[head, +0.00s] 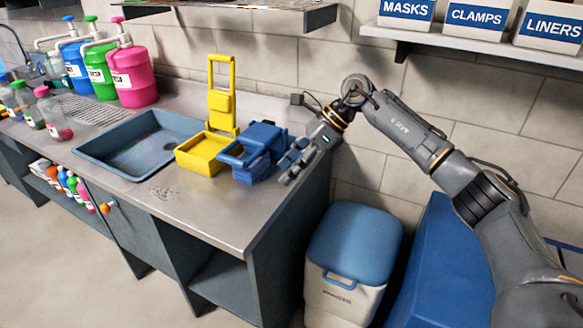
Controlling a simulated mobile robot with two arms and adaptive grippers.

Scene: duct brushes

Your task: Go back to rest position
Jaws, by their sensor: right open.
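My right gripper (293,165) is open and empty. It hangs by the right end of the metal counter (215,215), just right of a blue box-like holder (250,155). I cannot tell whether the fingers touch the holder. A yellow tray with an upright yellow frame (222,88) stands left of the blue holder on the counter. My right arm comes in from the right edge of the view. My left gripper does not show. No duct brush can be made out.
A dark sink basin (145,143) is left of the yellow tray. Pink (133,75), green (100,72) and blue pump jugs stand at the back. A blue-lidded bin (353,240) stands right of the counter. A shelf with labelled boxes (477,17) hangs above my right arm.

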